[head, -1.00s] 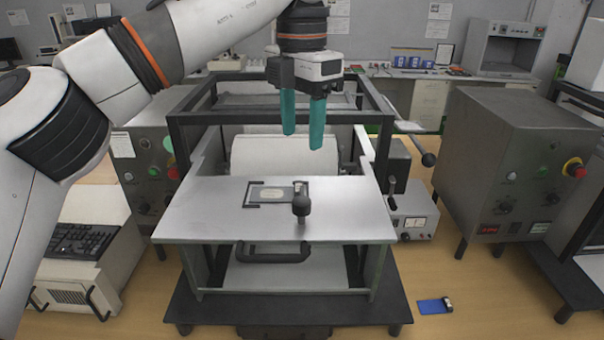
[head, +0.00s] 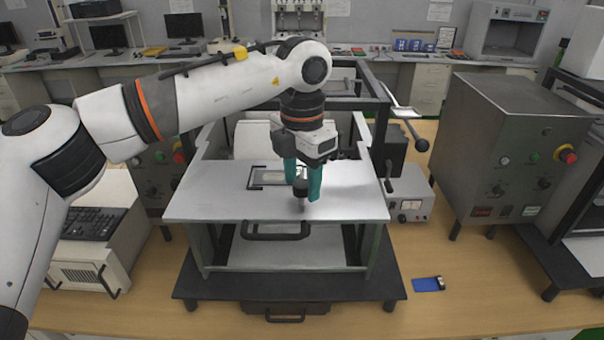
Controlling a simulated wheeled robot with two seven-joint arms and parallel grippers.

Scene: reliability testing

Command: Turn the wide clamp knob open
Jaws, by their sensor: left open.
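The clamp knob (head: 300,188) is a small dark knob standing upright on the light metal plate (head: 210,192) of the test machine, near its front edge. My left gripper (head: 302,182) points down over it, with its two teal fingers apart on either side of the knob's top. I cannot tell whether the fingers touch it. A flat sample in a dark bracket (head: 257,178) lies on the plate left of the knob, partly hidden by the left finger. My right gripper is not in view.
A grey control box (head: 510,140) stands further right. A blue card (head: 428,284) lies on the bench at front right.

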